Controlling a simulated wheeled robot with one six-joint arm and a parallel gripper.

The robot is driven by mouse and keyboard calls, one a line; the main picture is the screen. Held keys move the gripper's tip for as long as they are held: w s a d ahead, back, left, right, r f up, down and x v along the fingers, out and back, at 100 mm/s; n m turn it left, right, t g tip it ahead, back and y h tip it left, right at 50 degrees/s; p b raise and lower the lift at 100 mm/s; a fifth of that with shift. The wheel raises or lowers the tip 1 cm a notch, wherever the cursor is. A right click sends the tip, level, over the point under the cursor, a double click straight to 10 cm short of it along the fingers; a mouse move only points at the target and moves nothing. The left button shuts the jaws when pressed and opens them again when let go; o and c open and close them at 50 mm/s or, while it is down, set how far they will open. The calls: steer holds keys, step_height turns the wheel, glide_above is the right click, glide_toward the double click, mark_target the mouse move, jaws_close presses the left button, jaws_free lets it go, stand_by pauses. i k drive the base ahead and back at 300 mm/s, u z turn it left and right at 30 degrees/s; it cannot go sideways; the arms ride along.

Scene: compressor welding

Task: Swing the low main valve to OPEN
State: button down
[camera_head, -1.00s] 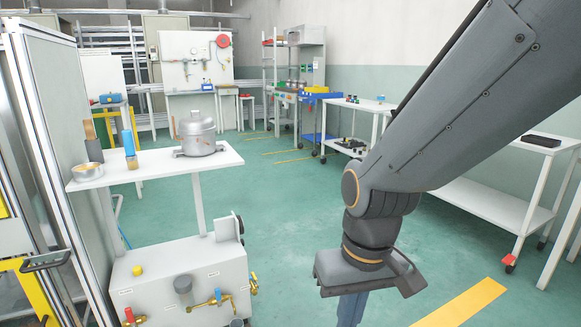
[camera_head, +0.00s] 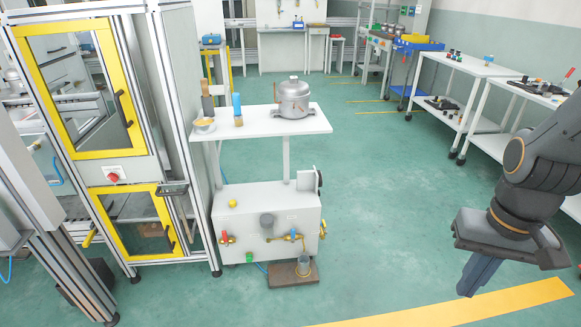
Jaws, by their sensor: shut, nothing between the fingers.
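A white low cabinet (camera_head: 262,222) carries brass valves along its lower front. One has a red handle (camera_head: 224,237), one a blue handle (camera_head: 294,234) and one a yellow handle (camera_head: 322,228) at the right end. Their labels are too small to read, so I cannot tell which is the main valve or its position. My gripper (camera_head: 468,288) is shut and empty, pointing down at the lower right. It is well to the right of the valves, apart from them.
A white shelf (camera_head: 245,127) above the cabinet holds a metal compressor (camera_head: 294,98). A brown base with a glass jar (camera_head: 304,266) stands on the floor before the cabinet. A yellow-framed enclosure (camera_head: 98,172) is at left. Green floor (camera_head: 400,215) lies clear between cabinet and gripper.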

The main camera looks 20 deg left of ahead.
mark_target(224, 232)
steer(key=u, duration=0.45)
steer(key=k, duration=0.55)
steer(key=u, duration=1.2)
steer(key=i, duration=0.7)
steer(key=z, duration=0.3)
